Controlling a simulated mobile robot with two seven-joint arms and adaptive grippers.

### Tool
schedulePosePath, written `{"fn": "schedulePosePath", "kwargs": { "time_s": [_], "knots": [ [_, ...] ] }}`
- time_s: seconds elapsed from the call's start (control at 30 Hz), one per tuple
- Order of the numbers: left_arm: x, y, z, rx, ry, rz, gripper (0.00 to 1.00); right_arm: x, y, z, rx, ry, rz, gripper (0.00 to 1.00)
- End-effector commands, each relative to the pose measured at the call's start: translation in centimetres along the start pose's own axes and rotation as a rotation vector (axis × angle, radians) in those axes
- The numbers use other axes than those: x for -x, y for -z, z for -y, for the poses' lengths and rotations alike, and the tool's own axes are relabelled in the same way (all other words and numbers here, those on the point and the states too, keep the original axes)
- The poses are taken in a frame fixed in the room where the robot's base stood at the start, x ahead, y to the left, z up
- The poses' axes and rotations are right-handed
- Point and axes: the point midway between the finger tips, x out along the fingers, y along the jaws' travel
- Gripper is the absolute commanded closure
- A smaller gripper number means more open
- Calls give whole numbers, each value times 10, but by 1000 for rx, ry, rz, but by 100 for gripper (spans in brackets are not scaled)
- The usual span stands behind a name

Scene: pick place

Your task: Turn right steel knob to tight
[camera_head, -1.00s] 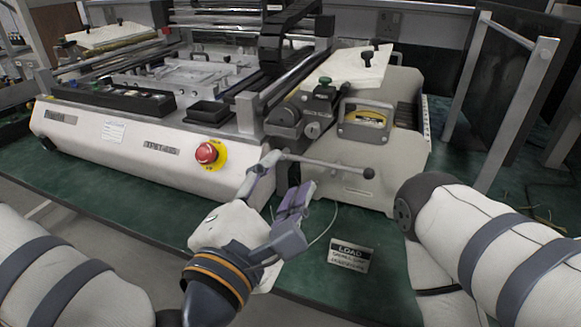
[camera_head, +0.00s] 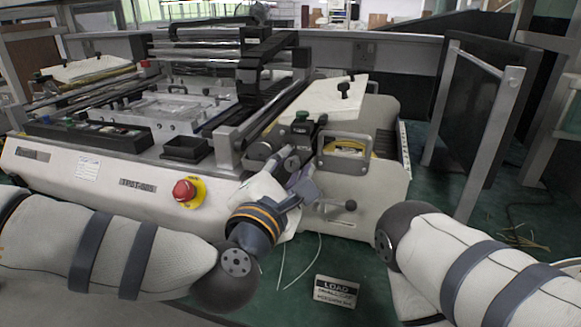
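A grey machine stands on a green bench, with a red emergency button on its front. Its right-hand unit (camera_head: 375,190) carries a dark round cylinder (camera_head: 261,150) at its left edge. The steel knob beside that cylinder is now mostly hidden by my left gripper (camera_head: 290,162), so I cannot tell its setting. The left gripper reaches up to the knob area from below, its fingers overlapping the front of the unit. I cannot make out whether the fingers are apart or closed on the knob. My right gripper is out of view; only part of the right arm shows.
A LOAD sign (camera_head: 335,291) stands on the green bench (camera_head: 300,262). A metal frame (camera_head: 490,140) stands at the right.

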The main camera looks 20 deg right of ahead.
Motion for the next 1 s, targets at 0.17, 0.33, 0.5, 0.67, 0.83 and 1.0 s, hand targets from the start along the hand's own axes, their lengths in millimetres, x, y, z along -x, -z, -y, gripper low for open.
{"fn": "schedulePosePath", "kwargs": {
  "time_s": [0.17,0.33,0.5,0.67,0.83,1.0],
  "knots": [
    [0,0,0,0,0,0,100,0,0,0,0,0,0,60],
    [0,0,0,-9,0,0,100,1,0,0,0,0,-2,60],
    [1,-1,-1,-63,-1,1,100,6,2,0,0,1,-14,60],
    [1,-2,-2,-168,-2,1,100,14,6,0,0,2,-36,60],
    [1,-3,-2,-308,-3,2,100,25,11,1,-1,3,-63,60],
    [1,-2,-2,-442,-2,2,100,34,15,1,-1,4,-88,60]
  ]
}}
